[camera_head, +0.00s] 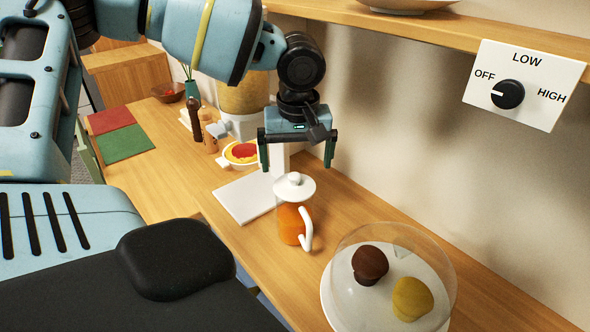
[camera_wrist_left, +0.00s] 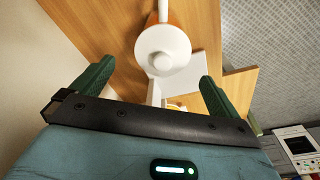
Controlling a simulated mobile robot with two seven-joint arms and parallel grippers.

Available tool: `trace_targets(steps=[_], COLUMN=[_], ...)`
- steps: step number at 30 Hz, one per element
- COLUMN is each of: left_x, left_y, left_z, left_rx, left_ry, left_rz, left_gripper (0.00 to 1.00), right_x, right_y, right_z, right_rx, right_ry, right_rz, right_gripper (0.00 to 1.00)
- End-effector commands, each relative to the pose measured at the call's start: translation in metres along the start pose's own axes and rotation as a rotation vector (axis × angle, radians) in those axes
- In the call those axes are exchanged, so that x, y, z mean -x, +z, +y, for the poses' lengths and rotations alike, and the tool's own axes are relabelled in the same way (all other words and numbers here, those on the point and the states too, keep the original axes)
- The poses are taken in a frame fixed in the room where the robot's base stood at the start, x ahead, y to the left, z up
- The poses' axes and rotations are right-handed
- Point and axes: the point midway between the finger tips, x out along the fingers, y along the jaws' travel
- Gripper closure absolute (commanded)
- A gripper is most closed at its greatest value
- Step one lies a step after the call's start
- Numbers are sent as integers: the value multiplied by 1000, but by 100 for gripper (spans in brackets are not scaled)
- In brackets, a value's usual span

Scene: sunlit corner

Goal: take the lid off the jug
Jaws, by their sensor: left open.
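An orange jug (camera_head: 290,224) with a white handle stands upright on the wooden counter. Its round white lid (camera_head: 295,188) with a small knob sits on top. In the left wrist view the lid (camera_wrist_left: 163,50) is seen from above, just beyond the fingertips and between their lines, with part of the handle behind it. My left gripper (camera_head: 297,166) is open and empty, a little above the lid and pointing down, with one finger to each side. In the left wrist view its two green fingers (camera_wrist_left: 151,84) are wide apart. My right gripper is not in view.
A clear dome (camera_head: 392,240) covers brown and yellow muffins at the front right. A dial panel (camera_head: 524,85) hangs at right under the shelf (camera_head: 440,32).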

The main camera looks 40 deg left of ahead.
Motion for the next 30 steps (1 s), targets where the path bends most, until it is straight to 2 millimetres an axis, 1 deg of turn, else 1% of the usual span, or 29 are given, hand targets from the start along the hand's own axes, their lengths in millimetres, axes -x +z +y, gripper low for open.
trace_targets(steps=[2,6,11,15,20,23,30], left_x=[-6,-25,-45,-50,-50,-50,-50], left_y=[0,0,0,-1,-1,-1,-1], left_z=[-2,-4,-4,-4,-4,-4,-4], left_rx=[0,0,1,0,0,0,0], left_ry=[-1,-1,-2,0,0,0,0], left_rz=[-2,-2,-1,1,1,1,1], left_gripper=[0,0,0,0,0,10,41], right_x=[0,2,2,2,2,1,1], right_y=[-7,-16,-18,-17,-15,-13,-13], right_z=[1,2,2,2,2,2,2], right_rx=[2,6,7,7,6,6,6], right_ry=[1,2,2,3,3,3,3], right_rz=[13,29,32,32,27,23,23], right_gripper=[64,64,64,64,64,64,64])
